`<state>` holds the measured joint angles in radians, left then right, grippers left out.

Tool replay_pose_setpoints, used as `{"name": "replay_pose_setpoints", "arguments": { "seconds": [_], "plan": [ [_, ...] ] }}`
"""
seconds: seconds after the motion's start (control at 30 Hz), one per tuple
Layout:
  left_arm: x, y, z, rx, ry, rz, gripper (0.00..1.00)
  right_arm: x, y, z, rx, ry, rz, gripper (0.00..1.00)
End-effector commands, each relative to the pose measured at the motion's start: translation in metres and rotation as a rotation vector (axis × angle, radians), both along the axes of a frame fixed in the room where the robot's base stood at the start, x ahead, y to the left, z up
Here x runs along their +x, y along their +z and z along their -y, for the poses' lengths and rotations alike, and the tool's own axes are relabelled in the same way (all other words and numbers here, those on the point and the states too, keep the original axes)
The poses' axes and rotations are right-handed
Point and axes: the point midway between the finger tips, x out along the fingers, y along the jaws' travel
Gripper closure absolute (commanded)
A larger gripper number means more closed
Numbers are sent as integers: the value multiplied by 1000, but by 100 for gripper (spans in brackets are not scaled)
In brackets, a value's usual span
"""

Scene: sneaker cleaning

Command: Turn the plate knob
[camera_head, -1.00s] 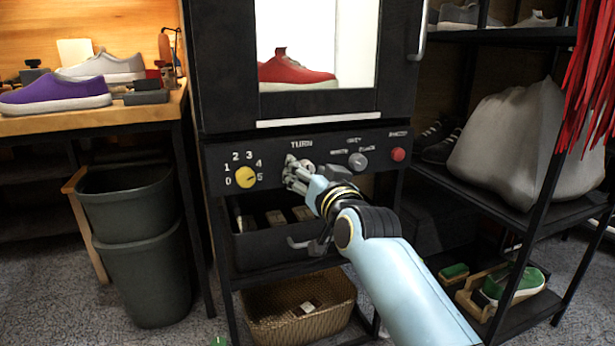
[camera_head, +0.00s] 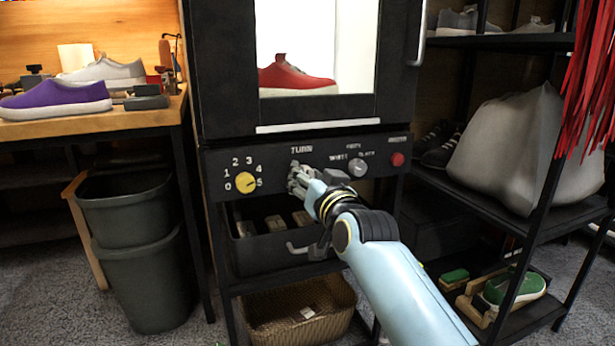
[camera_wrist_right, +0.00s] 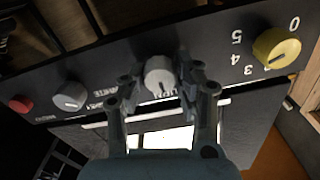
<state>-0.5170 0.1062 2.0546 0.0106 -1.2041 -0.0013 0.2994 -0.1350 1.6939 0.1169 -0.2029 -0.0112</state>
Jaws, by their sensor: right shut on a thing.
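My right gripper (camera_head: 297,178) reaches the front panel (camera_head: 225,165) of the black cabinet, just below the label "TURN". In the wrist view, the right gripper (camera_wrist_right: 160,88) is shut on a round light-grey knob (camera_wrist_right: 159,72), with a finger on each side of it. A dark pointer line shows on the knob's face. In the head view the fingers mostly hide this knob. A red sneaker (camera_head: 296,77) sits inside the lit cabinet window above, its toe to the right. My left gripper is not in view.
A yellow dial (camera_head: 246,183) numbered 0 to 5 is left of the held knob. A grey selector knob (camera_head: 357,167) and a red button (camera_head: 397,159) are to its right. An open drawer (camera_head: 265,255) with a handle lies below my gripper.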

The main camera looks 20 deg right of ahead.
Motion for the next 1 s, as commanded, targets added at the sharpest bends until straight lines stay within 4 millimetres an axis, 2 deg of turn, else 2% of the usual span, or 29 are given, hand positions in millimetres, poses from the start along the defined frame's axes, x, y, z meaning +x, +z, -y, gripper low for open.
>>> {"name": "replay_pose_setpoints", "arguments": {
  "seconds": [0.37,0.7,1.0],
  "plan": [
    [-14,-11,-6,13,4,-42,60,0,2,0,-224,0,9,100],
    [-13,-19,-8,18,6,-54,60,0,0,0,-508,0,18,100],
    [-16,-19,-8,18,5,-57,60,0,0,-1,-680,0,23,100]
  ]
}}
